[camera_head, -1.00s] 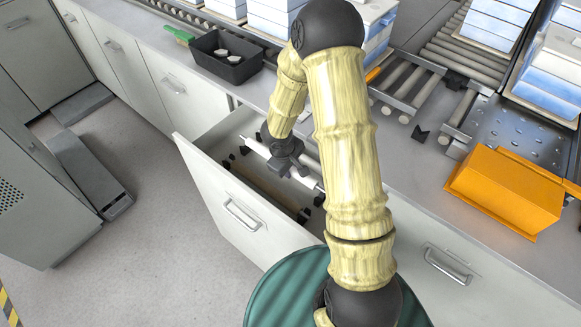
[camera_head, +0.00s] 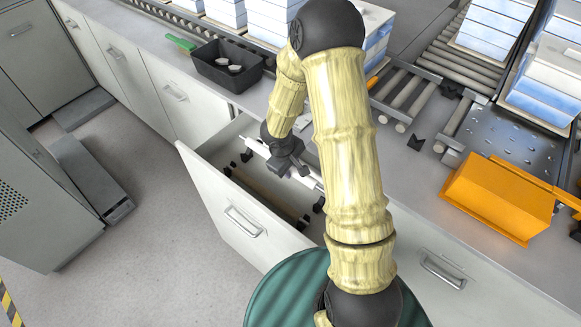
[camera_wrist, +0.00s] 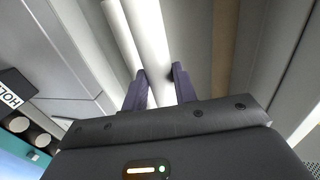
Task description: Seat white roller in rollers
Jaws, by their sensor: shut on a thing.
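The white roller (camera_head: 254,147) shows at the open drawer, with my gripper (camera_head: 290,168) across it. In the wrist view my gripper (camera_wrist: 160,73) is shut on the white roller (camera_wrist: 149,35), which runs between its two fingers. The head view does not clearly show whether the roller is clear of the drawer's supports. The conveyor rollers (camera_head: 400,90) are on the counter at the right. A gap in their row has dark V-shaped brackets (camera_head: 416,142) at its ends. My arm hides part of the drawer.
The open drawer (camera_head: 228,200) holds a brown roller (camera_head: 268,200) and dark supports. A black tray (camera_head: 228,72) with small light pieces stands on the counter. White-blue stacks (camera_head: 272,22) stand behind. An orange box (camera_head: 500,198) lies right of the gap.

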